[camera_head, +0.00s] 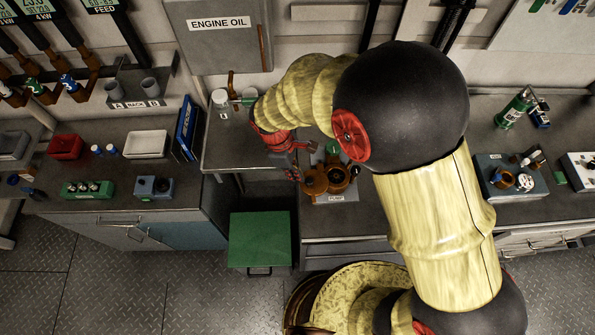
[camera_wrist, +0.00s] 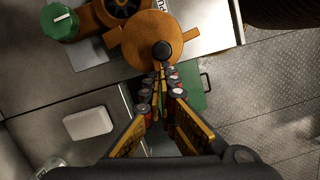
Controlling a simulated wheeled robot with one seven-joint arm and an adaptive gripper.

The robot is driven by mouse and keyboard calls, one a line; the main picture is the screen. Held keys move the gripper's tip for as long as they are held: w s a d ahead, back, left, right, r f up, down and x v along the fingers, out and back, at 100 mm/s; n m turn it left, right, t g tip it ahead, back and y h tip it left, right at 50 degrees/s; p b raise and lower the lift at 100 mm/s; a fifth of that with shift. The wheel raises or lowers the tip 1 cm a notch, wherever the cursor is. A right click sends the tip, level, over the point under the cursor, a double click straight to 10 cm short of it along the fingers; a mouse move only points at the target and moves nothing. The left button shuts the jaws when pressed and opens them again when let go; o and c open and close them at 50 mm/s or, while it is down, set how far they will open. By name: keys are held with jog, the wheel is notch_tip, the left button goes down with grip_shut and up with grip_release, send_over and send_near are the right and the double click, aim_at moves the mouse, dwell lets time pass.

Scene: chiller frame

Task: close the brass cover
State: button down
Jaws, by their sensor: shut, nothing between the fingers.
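The brass cover (camera_head: 315,183) is a round orange-brown disc beside the open round body of the pump (camera_head: 338,177), on its left. In the wrist view the brass cover (camera_wrist: 143,44) fills the top middle, with a black knob (camera_wrist: 162,50) on it. The pump's dark round opening (camera_wrist: 122,8) shows at the upper left. My gripper (camera_head: 294,174) is at the cover's left edge. In the wrist view my gripper (camera_wrist: 160,72) is shut and empty, its tips just below the knob. I cannot tell whether they touch the cover.
A green cap (camera_wrist: 60,22) stands beside the pump. A green box (camera_head: 260,239) stands low in front of the gap between benches. A white block (camera_wrist: 88,123) lies on the left bench top. The floor (camera_head: 140,290) at front left is clear.

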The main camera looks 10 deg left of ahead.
aim_at(308, 186)
jog(key=shift+s+d+r+n+t+p, duration=0.15)
jog(key=shift+s+d+n+t+p, duration=0.25)
jog(key=shift+n, duration=0.5)
jog(key=d+n, duration=0.1)
jog(key=s+d+n+p, duration=0.1)
jog(key=shift+s+n, duration=0.25)
jog(key=shift+n, duration=0.05)
jog(key=d+n+p, duration=0.1)
jog(key=n, duration=0.1)
jog(key=s+d+n+t+p, duration=0.1)
jog(key=d, duration=0.1)
jog(key=shift+n+p, duration=0.3)
jog(key=shift+n, duration=0.1)
jog(key=d+n+p, duration=0.1)
jog(key=n, duration=0.1)
jog(key=w+d+n+y+p, duration=0.1)
jog(key=d+n, duration=0.1)
jog(key=d+n+t, duration=0.1)
jog(key=d+n, duration=0.1)
jog(key=shift+w+d+y+p, duration=0.15)
jog(key=shift+d+y+p, duration=0.15)
jog(key=shift+p, duration=0.1)
jog(key=shift+w, duration=0.1)
